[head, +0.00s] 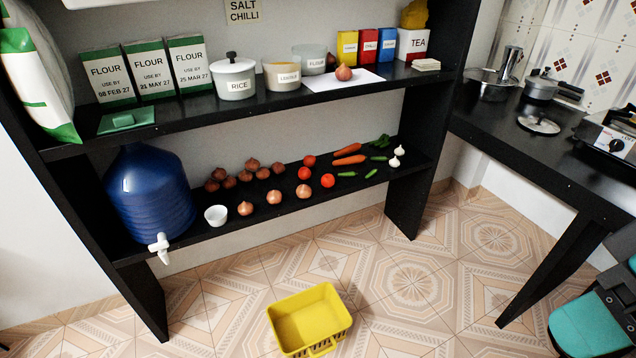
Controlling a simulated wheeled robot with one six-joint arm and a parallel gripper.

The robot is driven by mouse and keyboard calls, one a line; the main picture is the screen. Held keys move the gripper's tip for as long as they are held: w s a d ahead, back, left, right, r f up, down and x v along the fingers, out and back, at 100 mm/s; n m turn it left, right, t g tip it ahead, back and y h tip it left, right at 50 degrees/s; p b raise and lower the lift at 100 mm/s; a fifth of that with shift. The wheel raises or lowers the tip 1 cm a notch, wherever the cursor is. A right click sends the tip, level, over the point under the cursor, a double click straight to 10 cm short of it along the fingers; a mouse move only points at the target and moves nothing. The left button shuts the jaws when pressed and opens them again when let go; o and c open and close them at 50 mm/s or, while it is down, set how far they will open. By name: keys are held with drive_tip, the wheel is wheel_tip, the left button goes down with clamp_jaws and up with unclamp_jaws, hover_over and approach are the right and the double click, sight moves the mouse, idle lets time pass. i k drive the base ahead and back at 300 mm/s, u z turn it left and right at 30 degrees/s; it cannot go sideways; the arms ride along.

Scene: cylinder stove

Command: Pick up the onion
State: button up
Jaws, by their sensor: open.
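Several round brown onions are in the head view. One onion (344,72) sits alone on a white sheet on the upper shelf, towards its right. Three more lie along the front of the lower shelf: a left onion (245,208), a middle onion (274,197) and a right onion (304,191). Behind them lies a group of brown, rounded vegetables (219,174); I cannot tell whether these are onions or potatoes. My gripper does not show in this view.
Tomatoes (327,181), carrots (348,149), green vegetables and garlic lie right of the onions. A white cup (216,215) and a blue water jug (150,195) stand left. A yellow basket (310,318) is on the floor. A black counter (560,165) stands right.

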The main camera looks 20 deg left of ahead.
sight(273, 197)
drive_tip(key=u, duration=0.05)
drive_tip(key=i, duration=0.85)
drive_tip(key=u, duration=0.95)
drive_tip(key=i, duration=0.6)
drive_tip(key=u, duration=0.55)
